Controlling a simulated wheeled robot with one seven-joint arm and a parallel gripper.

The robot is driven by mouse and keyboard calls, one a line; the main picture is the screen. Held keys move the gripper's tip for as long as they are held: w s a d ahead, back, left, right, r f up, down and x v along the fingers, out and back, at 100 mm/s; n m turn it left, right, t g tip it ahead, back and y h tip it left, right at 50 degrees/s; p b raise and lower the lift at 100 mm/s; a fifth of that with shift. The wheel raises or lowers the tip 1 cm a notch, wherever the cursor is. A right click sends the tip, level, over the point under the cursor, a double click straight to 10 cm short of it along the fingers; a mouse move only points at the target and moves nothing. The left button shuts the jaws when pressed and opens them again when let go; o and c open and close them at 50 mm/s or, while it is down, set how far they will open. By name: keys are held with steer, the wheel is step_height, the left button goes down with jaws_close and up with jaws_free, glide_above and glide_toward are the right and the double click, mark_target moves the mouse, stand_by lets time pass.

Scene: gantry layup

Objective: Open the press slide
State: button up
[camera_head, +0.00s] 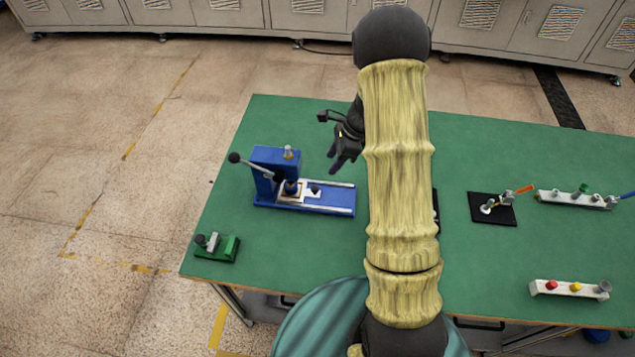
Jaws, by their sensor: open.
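A blue press (277,164) stands on the left part of the green table. It has a lever with a black knob (234,158) reaching out to the left. Its slide (300,192) is a light plate with a small dark knob (315,189), sitting on the blue base between pale rails, close to the press column. My gripper (338,163) is open and empty above the table, up and to the right of the slide and apart from it. My arm hides the table's middle and part of my gripper's wrist.
A small green fixture (217,246) sits at the left front corner. To the right are a black plate with an orange-handled valve (491,208), a white rail with fittings (575,198) and a box with coloured buttons (570,289). The green table (300,120) is clear behind the press.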

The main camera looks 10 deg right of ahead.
mark_target(315, 188)
steer(key=p+x, duration=0.1)
steer(key=x, duration=1.1)
jaws_close()
